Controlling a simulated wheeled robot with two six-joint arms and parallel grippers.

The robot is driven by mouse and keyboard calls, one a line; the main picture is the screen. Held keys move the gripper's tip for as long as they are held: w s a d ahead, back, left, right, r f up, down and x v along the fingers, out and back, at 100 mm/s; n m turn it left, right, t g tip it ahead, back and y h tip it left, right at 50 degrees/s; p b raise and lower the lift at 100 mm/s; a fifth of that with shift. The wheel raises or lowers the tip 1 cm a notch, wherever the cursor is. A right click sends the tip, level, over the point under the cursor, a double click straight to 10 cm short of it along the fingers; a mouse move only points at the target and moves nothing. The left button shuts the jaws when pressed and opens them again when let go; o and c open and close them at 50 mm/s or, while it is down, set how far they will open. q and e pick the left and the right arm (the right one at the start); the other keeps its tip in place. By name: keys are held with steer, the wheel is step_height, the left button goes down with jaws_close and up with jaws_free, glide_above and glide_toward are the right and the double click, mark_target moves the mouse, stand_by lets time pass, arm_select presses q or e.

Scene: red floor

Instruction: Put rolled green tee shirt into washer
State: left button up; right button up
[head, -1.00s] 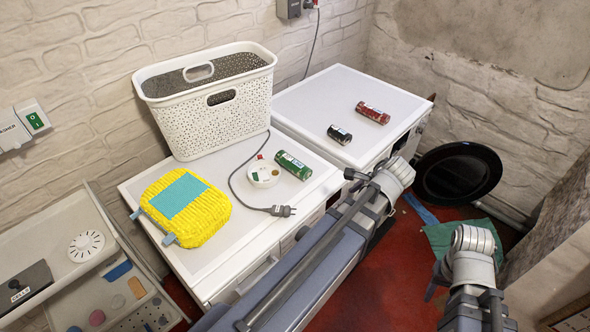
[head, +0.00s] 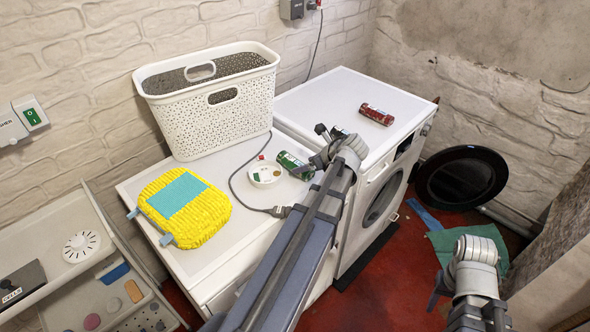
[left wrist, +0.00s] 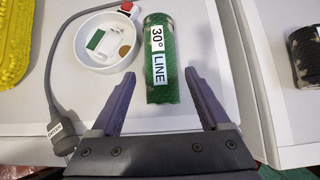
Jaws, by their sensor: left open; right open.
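The rolled green tee shirt (head: 293,165) lies on the left white machine top, with a "30° LINE" label in the left wrist view (left wrist: 162,75). My left gripper (head: 318,152) is open and empty beside its right end. In the left wrist view the roll's near end lies between the open fingers (left wrist: 160,88) without visible contact. The washer (head: 384,198) is the right white machine, its round front door partly hidden by my left arm. My right gripper (head: 438,290) is low at the right, over the floor, open with nothing seen in it.
A white basket (head: 212,115), a yellow bundle with a blue patch (head: 190,215), a white dish (head: 264,172) and a grey cable with plug share the left top. A red roll (head: 376,115) and a partly hidden dark roll lie on the washer. A black round object (head: 462,178) stands behind on the floor.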

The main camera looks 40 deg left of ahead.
mark_target(300, 164)
arm_select(q)
steer(key=shift+b+x, duration=1.7)
steer(key=shift+x, duration=0.95)
steer(key=shift+a+r, duration=0.15)
steer(key=shift+r, duration=0.05)
steer(key=c, duration=1.2)
steer(key=shift+c, duration=0.2)
steer(key=shift+r, duration=0.1)
step_height(300, 164, up, 10)
steer(key=p, duration=1)
